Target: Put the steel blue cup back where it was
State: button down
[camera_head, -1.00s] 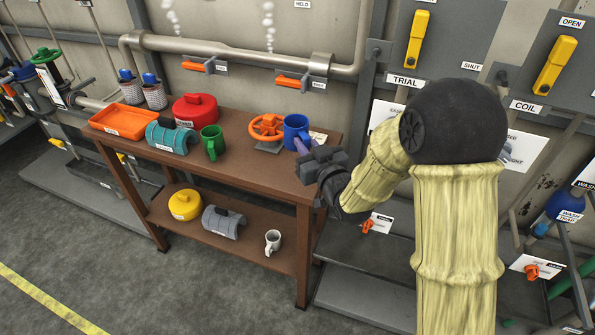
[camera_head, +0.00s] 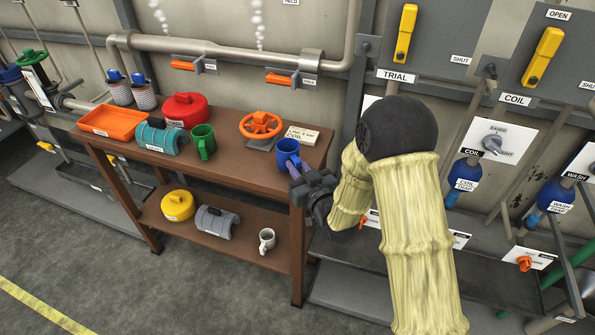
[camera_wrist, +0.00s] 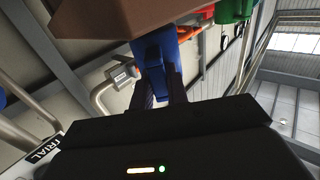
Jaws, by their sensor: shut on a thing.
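The blue cup (camera_head: 288,151) is at the right front end of the upper wooden table top (camera_head: 235,165). My gripper (camera_head: 298,173) is shut on its handle side, reaching in from the front right. In the wrist view the blue cup (camera_wrist: 156,58) sits between my two fingers (camera_wrist: 161,92), close to the brown table edge (camera_wrist: 110,30). I cannot tell whether the cup's base touches the table top. A white labelled card (camera_head: 302,136) lies behind the cup.
An orange handwheel (camera_head: 261,125) stands left of the cup. A green mug (camera_head: 203,141), teal half-shell (camera_head: 162,138), red lidded pot (camera_head: 184,109) and orange tray (camera_head: 113,122) are farther left. A yellow pot (camera_head: 178,205), grey half-shell (camera_head: 217,222) and white mug (camera_head: 267,240) are on the lower shelf.

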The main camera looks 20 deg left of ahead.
jog(key=shift+f, duration=0.7)
jog(key=shift+f, duration=0.15)
jog(key=c, duration=1.4)
grip_release()
jog(key=shift+o, duration=0.2)
jog(key=p+v, duration=0.2)
jog(key=v, duration=0.7)
jog(key=shift+s+d+r, duration=0.3)
